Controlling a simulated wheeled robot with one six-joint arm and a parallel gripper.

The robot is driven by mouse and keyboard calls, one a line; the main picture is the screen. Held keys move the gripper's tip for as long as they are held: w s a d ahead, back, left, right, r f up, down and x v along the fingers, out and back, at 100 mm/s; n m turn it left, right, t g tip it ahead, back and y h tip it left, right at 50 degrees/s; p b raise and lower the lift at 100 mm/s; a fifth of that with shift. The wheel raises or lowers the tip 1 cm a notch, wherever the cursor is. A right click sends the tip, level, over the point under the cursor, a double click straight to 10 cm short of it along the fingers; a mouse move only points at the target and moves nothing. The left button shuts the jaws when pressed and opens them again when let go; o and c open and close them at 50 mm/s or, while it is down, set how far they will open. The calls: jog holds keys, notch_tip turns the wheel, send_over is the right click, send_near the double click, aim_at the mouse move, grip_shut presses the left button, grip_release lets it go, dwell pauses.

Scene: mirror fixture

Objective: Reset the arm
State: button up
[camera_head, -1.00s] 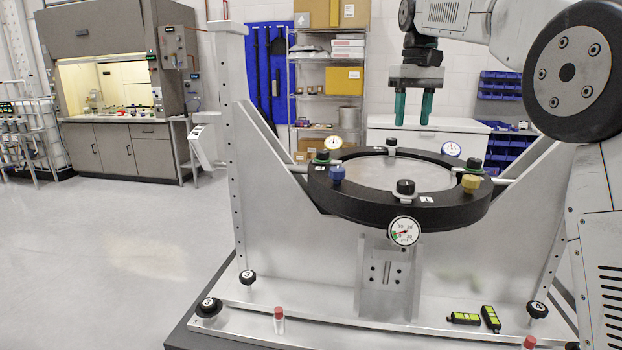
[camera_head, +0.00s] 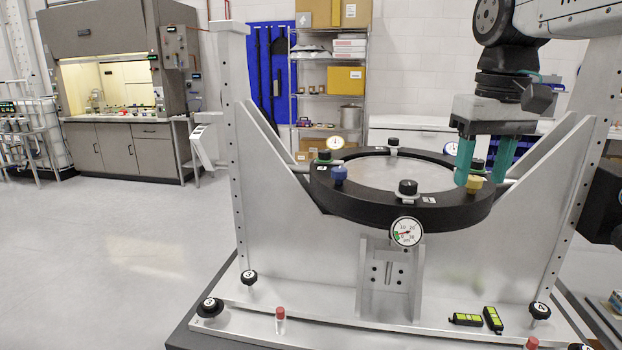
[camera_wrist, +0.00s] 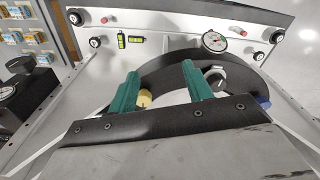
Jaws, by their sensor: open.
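My gripper (camera_head: 484,163) has two green fingers set apart with nothing between them. In the head view it is at the right side of the black mirror ring (camera_head: 365,211), with its fingertips near the yellow knob (camera_head: 473,185). Whether a finger touches the ring or knob I cannot tell. In the wrist view the green fingers of my gripper (camera_wrist: 157,84) point toward the ring (camera_wrist: 178,64), and the yellow knob (camera_wrist: 144,98) shows by the left finger. My arm comes in from the upper right in the head view.
The ring sits in a metal fixture with a tall left post (camera_head: 236,150) and sloped side plates. A blue knob (camera_head: 339,174), black knobs and a gauge (camera_head: 406,231) stick out from it. Two yellow-green levels (camera_head: 467,319) lie on the base. Open floor (camera_head: 110,260) is at left.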

jog(key=s+f+m, duration=0.1)
jog(key=s+f, duration=1.5)
jog(key=s, duration=0.3)
jog(key=shift+s+d+f+t, duration=0.25)
jog(key=shift+s+d+t, duration=0.05)
jog(key=shift+d, duration=0.05)
